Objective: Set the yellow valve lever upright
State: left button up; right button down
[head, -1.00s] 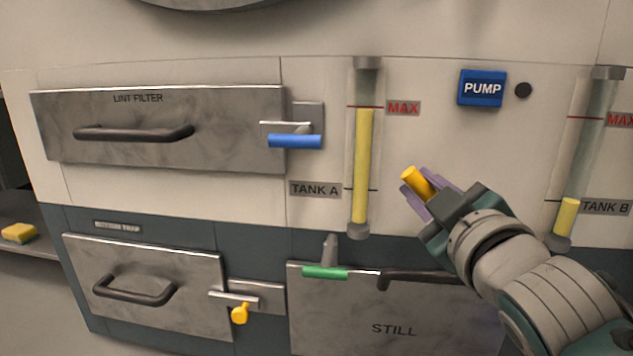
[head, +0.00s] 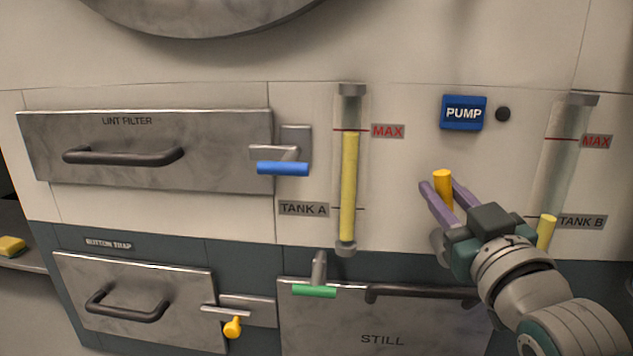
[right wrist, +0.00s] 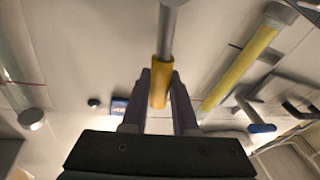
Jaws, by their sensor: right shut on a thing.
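The yellow valve lever (head: 443,184) is between the purple fingers of my right gripper (head: 440,200), in front of the panel below the PUMP sign. Its yellow end stands about upright in the head view, its top above the fingertips. In the right wrist view the yellow grip (right wrist: 160,85) sits between the fingers of my right gripper (right wrist: 159,95), and a grey shaft runs from it out of the top edge. The gripper is shut on this grip. The lever's shaft and pivot are hidden in the head view. My left gripper is not in view.
The tank A gauge (head: 349,185) and tank B gauge (head: 567,160) stand either side of my right gripper. The STILL door handle (head: 410,292) and green lever (head: 314,291) are below. A blue lever (head: 282,168) and a smaller yellow latch (head: 232,327) are farther left.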

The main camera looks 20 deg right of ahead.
jog(key=shift+s+d+r+m+h+p, duration=0.1)
jog(key=shift+s+d+m+h+p, duration=0.15)
jog(key=shift+d+m, duration=0.4)
jog(key=shift+s+d+r+m+h+p, duration=0.1)
jog(key=shift+s+d+m+h, duration=0.2)
jog(key=shift+m, duration=0.55)
jog(key=c, duration=0.7)
grip_release()
jog(key=shift+s+f, duration=0.1)
jog(key=shift+s+a, duration=0.1)
jog(key=shift+s, duration=0.2)
jog(key=p+v, duration=0.3)
jog(key=v, duration=0.6)
jog(key=shift+s+f+p, duration=0.1)
jog(key=shift+f+p, duration=0.1)
jog(key=shift+p, duration=0.2)
